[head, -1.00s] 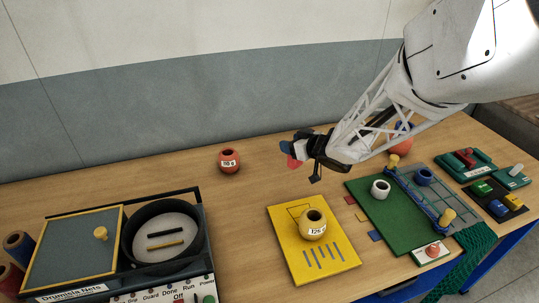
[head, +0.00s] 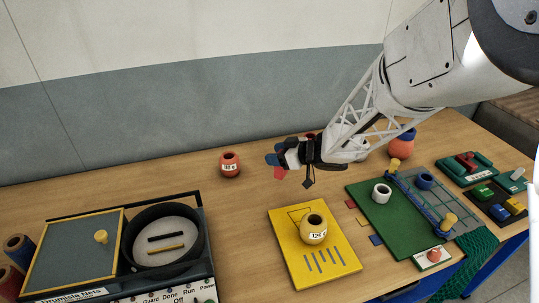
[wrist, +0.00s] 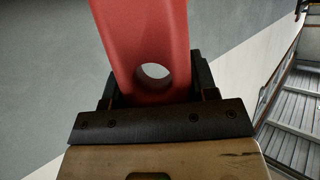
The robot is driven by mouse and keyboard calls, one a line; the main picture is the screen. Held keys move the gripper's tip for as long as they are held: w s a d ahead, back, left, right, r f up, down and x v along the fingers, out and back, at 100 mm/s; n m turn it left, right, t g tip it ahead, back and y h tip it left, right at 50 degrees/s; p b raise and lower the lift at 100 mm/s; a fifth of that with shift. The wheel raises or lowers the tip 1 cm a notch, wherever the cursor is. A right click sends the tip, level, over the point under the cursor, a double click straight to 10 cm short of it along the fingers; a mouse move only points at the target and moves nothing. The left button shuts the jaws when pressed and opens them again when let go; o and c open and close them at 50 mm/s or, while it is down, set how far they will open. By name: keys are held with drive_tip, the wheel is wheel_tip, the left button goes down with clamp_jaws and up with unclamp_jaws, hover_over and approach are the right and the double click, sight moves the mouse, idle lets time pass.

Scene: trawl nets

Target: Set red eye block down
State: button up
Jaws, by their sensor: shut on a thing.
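The red eye block is a smooth red piece with a round hole through it. It fills the upper middle of the wrist view (wrist: 110,30), between the dark jaws of my gripper (wrist: 152,92). In the head view my gripper (head: 288,158) is in the air above the back middle of the table, shut on the block. Only a small red part of the block (head: 279,173) shows there, at the lower left of the jaws. The rest is hidden by the jaws.
A yellow board (head: 335,262) bears a cream pot (head: 314,232). An orange-red pot (head: 230,168) stands left of my gripper. A green board (head: 375,215) with a white ring (head: 381,192) lies right. A machine box (head: 75,250) stands front left. Bare wood (head: 240,215) lies between.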

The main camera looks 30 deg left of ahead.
drive_tip(key=w+a+f, duration=0.1)
drive_tip(key=w+a, duration=0.9)
drive_tip(key=w, duration=0.2)
drive_tip(key=shift+a+f, duration=0.15)
drive_tip(key=shift+f, duration=0.1)
drive_tip(key=shift+w, duration=0.1)
drive_tip(key=shift+f, duration=1.75)
drive_tip(key=shift+f, duration=0.1)
drive_tip(key=o, duration=1)
drive_tip(key=shift+f, duration=0.1)
drive_tip(key=shift+r, duration=0.2)
drive_tip(key=v, duration=1.2)
